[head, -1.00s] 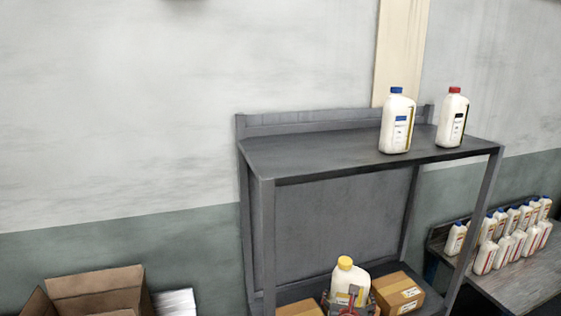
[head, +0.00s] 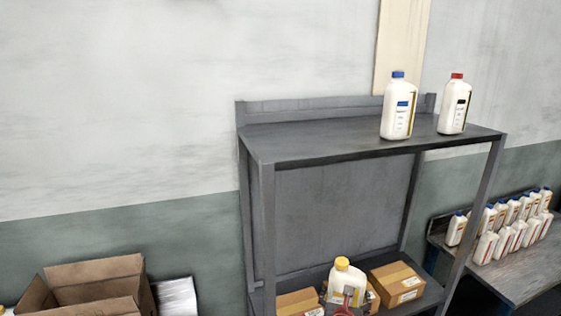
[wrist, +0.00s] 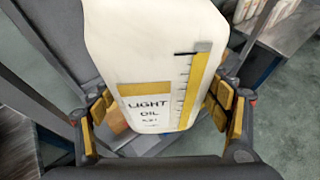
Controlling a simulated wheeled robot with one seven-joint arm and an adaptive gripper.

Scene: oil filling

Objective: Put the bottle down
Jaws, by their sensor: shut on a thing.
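A white bottle with a yellow cap (head: 345,277) is low in the head view, in front of the lower shelf (head: 412,303). In the wrist view the bottle (wrist: 150,60) fills the middle, its label reading "LIGHT OIL". My gripper (wrist: 165,112) is shut on the bottle, with yellow finger pads on both its sides. In the head view my gripper (head: 347,297) shows only partly at the bottle's lower front. The bottle's base is hidden there, and I cannot tell whether it touches a surface.
A blue-capped bottle (head: 398,108) and a red-capped bottle (head: 454,106) stand on the upper shelf (head: 320,143), its left part clear. Cardboard boxes (head: 396,283) (head: 298,303) flank the held bottle. Several bottles (head: 500,225) stand on a right-hand table. An open carton (head: 95,285) is lower left.

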